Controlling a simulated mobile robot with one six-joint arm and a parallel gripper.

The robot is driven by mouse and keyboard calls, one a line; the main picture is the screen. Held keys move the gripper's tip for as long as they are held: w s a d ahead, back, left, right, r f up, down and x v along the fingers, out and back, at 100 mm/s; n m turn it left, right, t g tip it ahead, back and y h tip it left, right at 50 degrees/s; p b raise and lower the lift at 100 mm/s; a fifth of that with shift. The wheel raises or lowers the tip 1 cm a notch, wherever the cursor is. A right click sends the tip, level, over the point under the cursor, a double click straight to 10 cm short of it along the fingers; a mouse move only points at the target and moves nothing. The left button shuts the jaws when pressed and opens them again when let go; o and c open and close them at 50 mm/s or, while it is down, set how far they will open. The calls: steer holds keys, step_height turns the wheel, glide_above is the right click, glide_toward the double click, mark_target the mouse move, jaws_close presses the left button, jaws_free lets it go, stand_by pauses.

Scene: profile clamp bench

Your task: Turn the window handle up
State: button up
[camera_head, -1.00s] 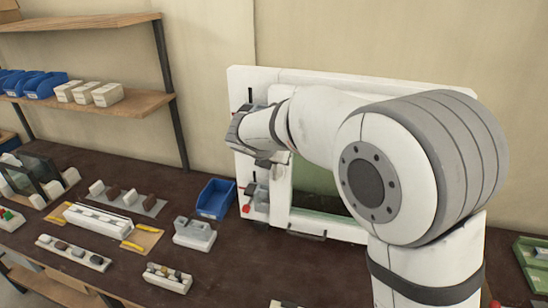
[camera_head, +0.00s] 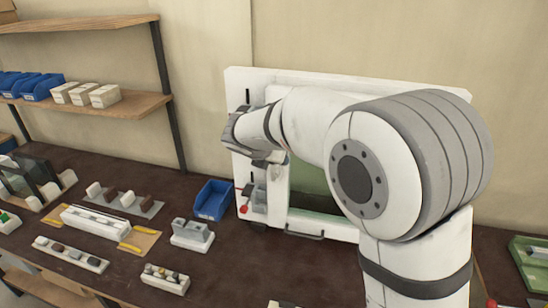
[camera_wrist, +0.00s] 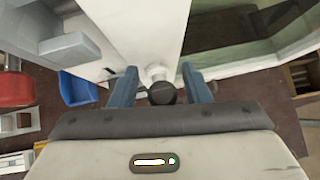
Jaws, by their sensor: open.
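The window, a white frame with a dark greenish pane (camera_head: 312,200), stands upright at the back of the bench. In the wrist view, its handle (camera_wrist: 162,93) shows as a dark round end on a white stem in front of the white frame (camera_wrist: 150,30). My gripper (camera_wrist: 160,90) is open, with one blue-grey finger on each side of the handle's dark end. A small gap shows on both sides, so I see no grip. In the head view, my wrist and arm cover most of the handle and the left part of the window.
A red knob (camera_head: 244,209) on a grey-white fixture sits low at the window's left; it also shows in the wrist view (camera_wrist: 14,88). A blue bin (camera_head: 213,199) stands beside it. Several small fixtures lie on the bench's left. The front middle is mostly clear.

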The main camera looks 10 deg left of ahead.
steer(key=b+v, duration=0.1)
steer(key=v, duration=0.6)
steer(key=shift+s+r+b, duration=0.25)
steer(key=shift+s+b, duration=0.05)
steer(key=shift+b, duration=0.05)
steer(key=shift+f, duration=0.1)
